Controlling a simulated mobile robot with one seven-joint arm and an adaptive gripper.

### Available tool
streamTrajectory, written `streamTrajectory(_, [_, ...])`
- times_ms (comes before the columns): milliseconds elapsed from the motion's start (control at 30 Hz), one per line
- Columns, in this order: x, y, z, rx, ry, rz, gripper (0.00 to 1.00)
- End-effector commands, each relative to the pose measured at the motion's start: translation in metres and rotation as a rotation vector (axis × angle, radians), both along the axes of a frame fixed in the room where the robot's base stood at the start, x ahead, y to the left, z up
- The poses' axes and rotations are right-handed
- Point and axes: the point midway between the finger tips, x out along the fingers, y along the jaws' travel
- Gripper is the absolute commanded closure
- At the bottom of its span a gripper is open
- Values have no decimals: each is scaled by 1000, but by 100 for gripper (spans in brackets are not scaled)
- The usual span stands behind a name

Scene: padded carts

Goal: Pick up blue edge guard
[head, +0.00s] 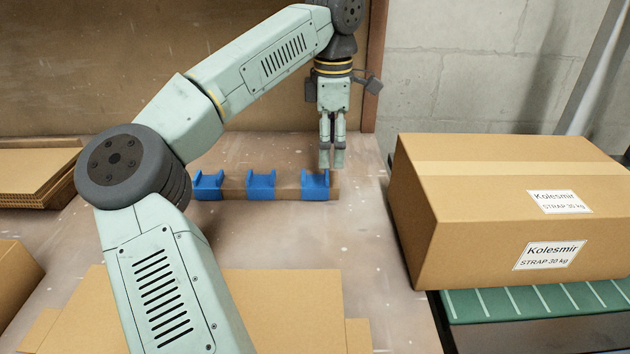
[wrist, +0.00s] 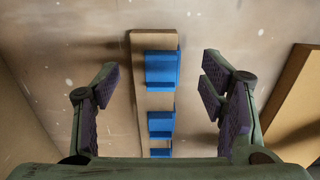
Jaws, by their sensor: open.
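Three blue edge guards sit in a row on a narrow brown strip (head: 233,189) on the table. In the head view they are the left guard (head: 208,186), the middle guard (head: 261,187) and the right guard (head: 316,186). My gripper (head: 332,160) points down above the strip's right end, close to the right guard. In the wrist view my gripper (wrist: 160,92) is open and empty. The nearest-to-end guard (wrist: 161,70) shows between the fingers, with another guard (wrist: 161,124) below it and a third partly hidden at the bottom.
A large taped carton (head: 480,220) labelled Kolesmir stands right of the table on a green slatted surface (head: 530,302). Flat cardboard (head: 280,305) lies at the front. Stacked cardboard sheets (head: 35,175) lie at the left. A brown panel (head: 150,70) stands behind. Table around the strip is clear.

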Motion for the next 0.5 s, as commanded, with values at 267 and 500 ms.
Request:
streamTrajectory(267, [-4,2,-26,0,2,-1,35])
streamTrajectory(500, [-5,3,-57,-1,1,-1,35])
